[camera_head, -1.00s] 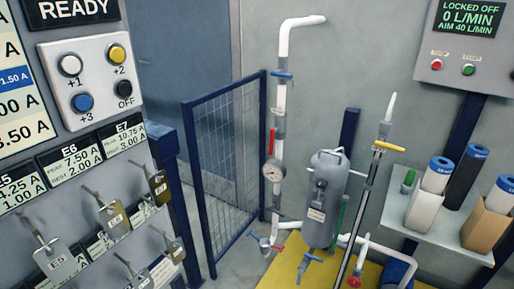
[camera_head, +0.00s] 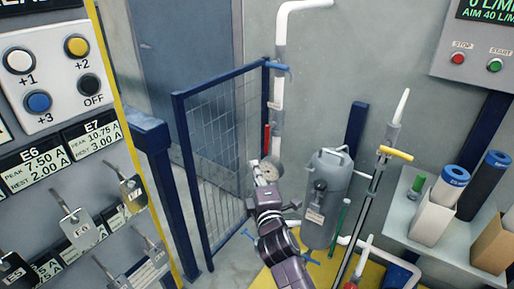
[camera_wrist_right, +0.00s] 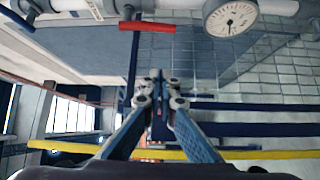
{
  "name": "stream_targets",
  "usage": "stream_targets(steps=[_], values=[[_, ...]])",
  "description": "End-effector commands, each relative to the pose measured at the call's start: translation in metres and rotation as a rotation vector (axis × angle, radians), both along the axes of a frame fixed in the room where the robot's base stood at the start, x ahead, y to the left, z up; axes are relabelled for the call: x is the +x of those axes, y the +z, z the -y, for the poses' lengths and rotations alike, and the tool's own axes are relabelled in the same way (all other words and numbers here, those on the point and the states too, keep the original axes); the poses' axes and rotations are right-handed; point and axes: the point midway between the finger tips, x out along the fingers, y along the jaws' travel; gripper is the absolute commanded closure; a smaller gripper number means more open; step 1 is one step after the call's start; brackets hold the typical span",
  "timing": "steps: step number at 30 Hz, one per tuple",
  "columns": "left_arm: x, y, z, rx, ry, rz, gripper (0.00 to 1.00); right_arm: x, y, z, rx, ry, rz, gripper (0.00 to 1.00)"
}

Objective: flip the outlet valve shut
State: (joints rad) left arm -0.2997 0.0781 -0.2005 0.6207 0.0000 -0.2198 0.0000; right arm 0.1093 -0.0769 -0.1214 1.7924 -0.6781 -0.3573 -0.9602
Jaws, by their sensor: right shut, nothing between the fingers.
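A white upright pipe (camera_head: 279,100) carries a blue lever (camera_head: 277,67) high up, a red lever (camera_head: 267,137) lower down and a round gauge (camera_head: 272,172). The tag lettering is too small to read, so I cannot tell which valve is the outlet. My right gripper (camera_head: 258,166) is shut and empty, in front of the pipe near the gauge. In the right wrist view, its closed fingertips (camera_wrist_right: 158,78) are apart from the red lever (camera_wrist_right: 147,26), which lies along the pipe. The gauge (camera_wrist_right: 232,18) is beside it. My left gripper is out of view.
A blue mesh gate (camera_head: 218,150) stands left of the pipe. A grey tank (camera_head: 326,200) and a pole with a yellow lever (camera_head: 396,153) stand to the right. A key panel (camera_head: 60,165) fills the left, and a shelf (camera_head: 405,215) holds cylinders at right.

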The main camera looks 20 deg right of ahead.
Motion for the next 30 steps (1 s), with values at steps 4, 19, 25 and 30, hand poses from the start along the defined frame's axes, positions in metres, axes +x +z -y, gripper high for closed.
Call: stream_targets(steps=[4, 19, 25, 30], values=[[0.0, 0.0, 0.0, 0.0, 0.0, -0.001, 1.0, 0.0, 0.001, 0.0, -0.001, -0.001, 0.001, 1.0], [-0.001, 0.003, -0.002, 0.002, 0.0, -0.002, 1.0, 0.04, 0.003, 0.004, 0.001, -0.001, 0.0, 1.0], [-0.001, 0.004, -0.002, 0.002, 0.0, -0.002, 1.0, 0.076, 0.005, 0.007, 0.002, 0.0, 0.001, 1.0], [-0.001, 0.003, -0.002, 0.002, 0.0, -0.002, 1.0, 0.102, 0.005, 0.009, 0.002, 0.0, 0.0, 1.0]])
